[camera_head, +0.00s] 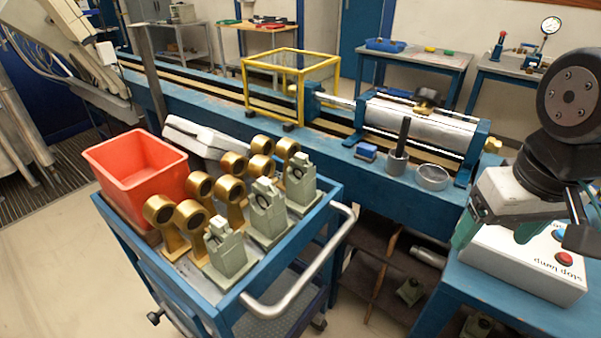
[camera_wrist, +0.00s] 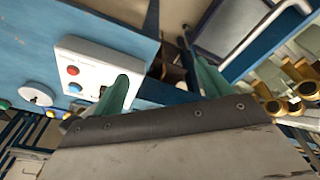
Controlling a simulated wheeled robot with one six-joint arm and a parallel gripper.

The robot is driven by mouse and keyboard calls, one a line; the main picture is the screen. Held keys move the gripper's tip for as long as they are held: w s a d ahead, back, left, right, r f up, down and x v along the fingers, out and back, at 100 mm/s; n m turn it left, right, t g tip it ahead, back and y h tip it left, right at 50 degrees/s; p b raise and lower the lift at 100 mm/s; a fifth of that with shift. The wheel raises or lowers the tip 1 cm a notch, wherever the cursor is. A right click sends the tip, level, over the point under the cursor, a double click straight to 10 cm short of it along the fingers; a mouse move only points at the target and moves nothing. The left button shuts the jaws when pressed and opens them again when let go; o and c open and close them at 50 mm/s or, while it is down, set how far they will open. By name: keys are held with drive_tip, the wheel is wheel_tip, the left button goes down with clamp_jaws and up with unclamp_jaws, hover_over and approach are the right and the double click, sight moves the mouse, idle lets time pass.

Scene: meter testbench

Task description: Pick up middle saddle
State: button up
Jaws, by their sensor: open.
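Three grey-green saddles stand upright in a row along the right side of the blue cart in the head view: a near saddle (camera_head: 229,252), the middle saddle (camera_head: 268,222) and a far saddle (camera_head: 300,188). The middle one stands between the other two, with small gaps around it. My gripper (camera_head: 497,232) is at the right of the head view, by the stop lamp box and well away from the saddles. Its green fingers are apart and empty, also in the wrist view (camera_wrist: 160,82). I cannot make out the middle saddle in the wrist view.
Several gold ring-topped parts (camera_head: 193,222) stand left of the saddles. A red bin (camera_head: 138,165) is on the cart (camera_head: 213,309), which has a silver handle (camera_head: 310,268). The white stop lamp box (camera_head: 525,262) sits below my gripper. A long blue bench (camera_head: 340,158) runs behind.

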drive_tip(key=w+a+f+n+t, duration=0.1)
drive_tip(key=w+f+n+t, duration=0.15)
drive_tip(key=w, duration=0.95)
drive_tip(key=w+f+n+t, duration=0.15)
drive_tip(key=w+t, duration=0.25)
drive_tip(key=w, duration=0.8)
drive_tip(key=n+y, duration=0.6)
drive_tip(key=y, duration=0.5)
approach(310, 178)
drive_tip(key=x, duration=0.5)
drive_tip(key=shift+w+d, duration=0.3)
drive_tip(key=shift+a+f, duration=0.15)
drive_tip(key=shift+a, duration=0.2)
drive_tip(key=x, duration=0.7)
drive_tip(key=shift+a, duration=0.3)
